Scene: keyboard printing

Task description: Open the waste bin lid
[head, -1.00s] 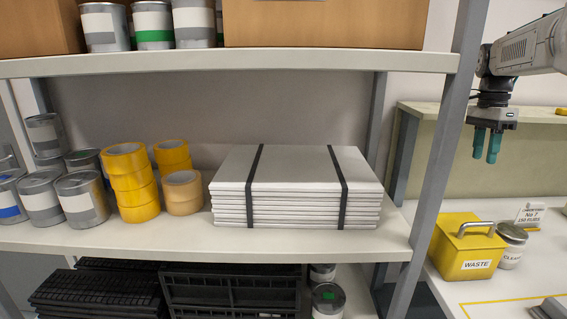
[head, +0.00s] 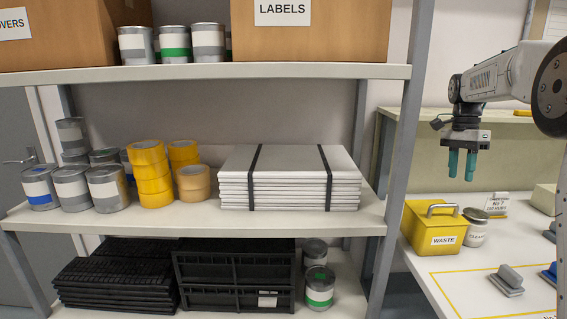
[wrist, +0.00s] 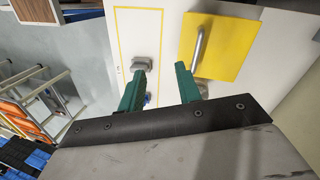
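The yellow waste bin (head: 420,232) stands on the white table at the right, with a "WASTE" label on its front. Its lid is shut and carries a grey bar handle (head: 442,209). In the wrist view, the yellow lid (wrist: 222,50) is seen from above, with the handle (wrist: 199,47) along its left part. My gripper (head: 461,166) hangs above and slightly right of the bin, pointing down, its green fingers apart and empty. In the wrist view the fingers (wrist: 163,90) show a clear gap, with the handle beyond the right finger.
A metal can (head: 476,229) labelled as cleaner stands right beside the bin. A small sign (head: 496,203) stands behind it. A shelf upright (head: 396,140) rises left of the bin.

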